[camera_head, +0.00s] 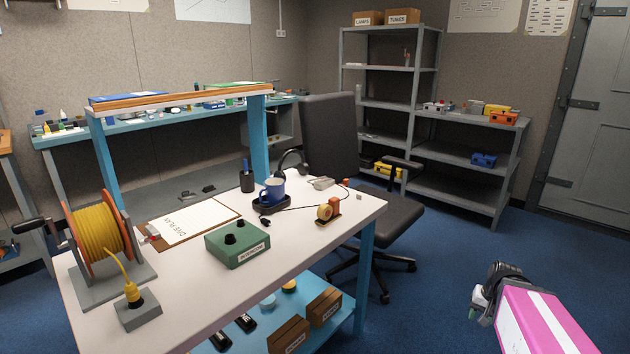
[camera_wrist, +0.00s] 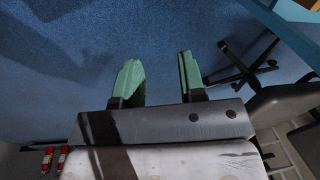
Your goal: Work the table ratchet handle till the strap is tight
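No ratchet handle or strap can be made out for certain in either view. On the white table (camera_head: 290,262) stands a reel (camera_head: 100,240) of yellow line with orange flanges, with a dark crank handle (camera_head: 28,227) on its left.
Shelves (camera_head: 460,185) line the back. The floor (camera_head: 440,270) between is clear.

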